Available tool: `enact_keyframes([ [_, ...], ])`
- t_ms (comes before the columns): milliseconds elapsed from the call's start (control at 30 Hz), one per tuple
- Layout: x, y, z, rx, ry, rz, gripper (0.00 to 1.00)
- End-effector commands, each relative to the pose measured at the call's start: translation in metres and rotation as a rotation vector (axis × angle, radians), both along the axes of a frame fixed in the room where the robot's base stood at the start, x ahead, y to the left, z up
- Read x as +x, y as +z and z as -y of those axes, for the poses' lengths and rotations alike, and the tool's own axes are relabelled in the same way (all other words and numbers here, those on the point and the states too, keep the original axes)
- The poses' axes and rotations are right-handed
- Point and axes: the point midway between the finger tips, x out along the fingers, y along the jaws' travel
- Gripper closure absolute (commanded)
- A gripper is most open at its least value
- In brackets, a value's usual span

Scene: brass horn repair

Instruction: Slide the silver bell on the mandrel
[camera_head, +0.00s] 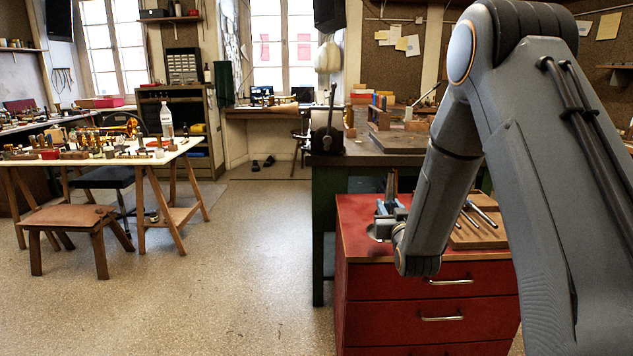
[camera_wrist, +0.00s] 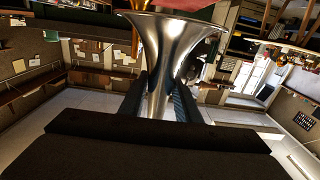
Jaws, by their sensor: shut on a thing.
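The silver bell (camera_wrist: 168,50) fills the upper middle of the wrist view, its wide flare toward the top and its narrow part between my fingers. My gripper (camera_wrist: 158,98) is shut on that narrow part. Slim metal rods (camera_head: 481,216) lie on a wooden board on the cabinet. I cannot tell whether one of them is the mandrel.
The red drawer cabinet (camera_head: 432,313) stands against a green workbench (camera_head: 325,211) with a dark machine (camera_head: 327,128) on its corner. A white table (camera_head: 95,158) with brass parts and a wooden stool (camera_head: 68,217) stand at left. The floor between is clear.

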Motion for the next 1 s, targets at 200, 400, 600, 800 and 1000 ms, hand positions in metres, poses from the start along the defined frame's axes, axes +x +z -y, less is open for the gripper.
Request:
enact_keyframes([
  [200, -0.03, -0.025, 0.022, -0.006, -0.006, -0.004, 0.99],
  [400, -0.072, -0.052, 0.043, -0.003, -0.006, -0.006, 0.99],
  [600, -0.108, -0.068, 0.055, 0.01, -0.005, -0.001, 0.99],
  [800, -0.12, -0.076, 0.052, 0.018, -0.002, -0.001, 0.99],
  [1000, -0.131, -0.096, 0.035, 0.028, -0.001, -0.003, 0.99],
])
